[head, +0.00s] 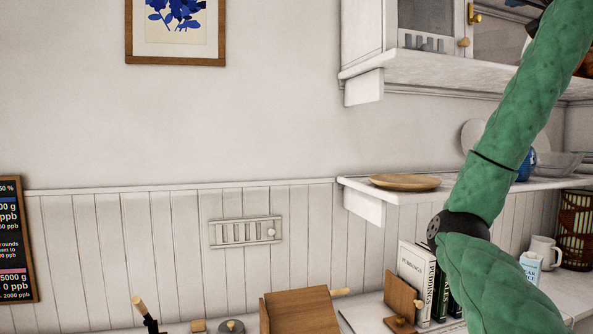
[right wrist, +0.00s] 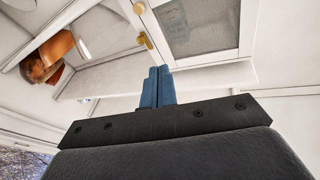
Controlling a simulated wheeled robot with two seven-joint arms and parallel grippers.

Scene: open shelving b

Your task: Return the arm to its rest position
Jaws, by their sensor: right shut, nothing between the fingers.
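My right arm (head: 490,180) is green and bends at a dark joint in the right of the head view. It reaches up past the open shelf to the upper cabinet. My right gripper (right wrist: 157,87) shows in the right wrist view with its blue fingers together and nothing between them. It points up toward the white cabinet door and its brass knob. In the head view only a small dark and blue part of it shows at the top right edge, partly hidden by the arm. My left gripper is not in view.
The upper cabinet (head: 375,45) and the open shelf (head: 365,188) with a wooden plate (head: 405,182) are close to my arm. Below stand books (head: 417,275), a wooden box (head: 300,312) and a white mug (head: 545,252). The wall at left is clear in front.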

